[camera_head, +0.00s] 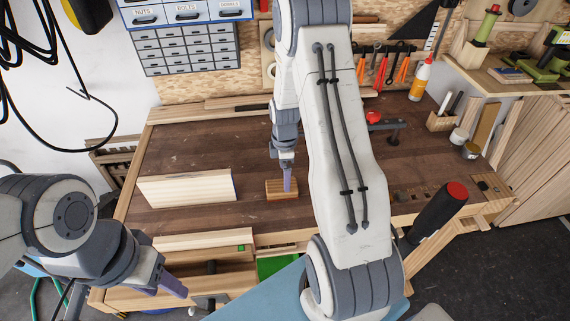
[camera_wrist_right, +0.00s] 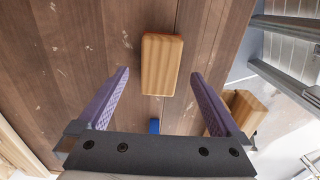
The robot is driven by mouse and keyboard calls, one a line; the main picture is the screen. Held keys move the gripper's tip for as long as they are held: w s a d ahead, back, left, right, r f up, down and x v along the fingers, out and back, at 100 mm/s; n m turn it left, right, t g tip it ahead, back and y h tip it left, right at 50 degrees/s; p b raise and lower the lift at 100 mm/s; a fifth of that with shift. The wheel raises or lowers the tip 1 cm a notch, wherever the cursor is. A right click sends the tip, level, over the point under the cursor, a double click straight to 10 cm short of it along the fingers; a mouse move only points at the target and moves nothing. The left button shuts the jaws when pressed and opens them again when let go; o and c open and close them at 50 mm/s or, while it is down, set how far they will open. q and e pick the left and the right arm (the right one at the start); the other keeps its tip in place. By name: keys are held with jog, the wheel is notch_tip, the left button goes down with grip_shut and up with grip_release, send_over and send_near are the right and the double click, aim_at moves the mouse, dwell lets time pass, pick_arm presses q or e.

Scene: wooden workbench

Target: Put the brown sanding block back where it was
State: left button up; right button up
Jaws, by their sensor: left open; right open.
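The brown sanding block (camera_head: 274,190) lies on the dark workbench top, near its front edge and right of a pale upright board. In the right wrist view, the block (camera_wrist_right: 161,64) lies between and just beyond the two purple fingers, with gaps on both sides. My right gripper (camera_head: 287,180) is open just over the block and hides part of it in the head view; its fingers (camera_wrist_right: 160,98) hold nothing. My left gripper (camera_head: 163,285) is open and empty at the lower left, in front of the bench.
The pale board (camera_head: 187,189) stands left of the block. A small blue thing (camera_wrist_right: 154,127) and another wooden piece (camera_wrist_right: 247,112) lie near the fingers. A drawer (camera_head: 205,270) shows below the bench front. A red-handled tool (camera_head: 378,119) sits farther back.

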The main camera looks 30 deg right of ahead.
notch_tip(320, 180, up, 6)
jog(key=s+a+r+m, duration=0.1)
jog(key=s+a+r, duration=0.35)
jog(key=a, duration=0.55)
jog(key=s+a+r+m, duration=0.1)
jog(key=s+a+r, duration=0.3)
jog(key=a, duration=0.6)
jog(key=s+a+r+m, duration=0.1)
jog(key=s+a+r, duration=0.1)
jog(key=s, duration=0.5)
jog(key=s+a+r+m+y, duration=0.1)
jog(key=s+a+r+m, duration=0.1)
jog(key=s+a, duration=0.3)
jog(key=shift+s+a+m+b, duration=0.15)
jog(key=shift+s+m+b, duration=0.25)
jog(key=shift+s, duration=0.65)
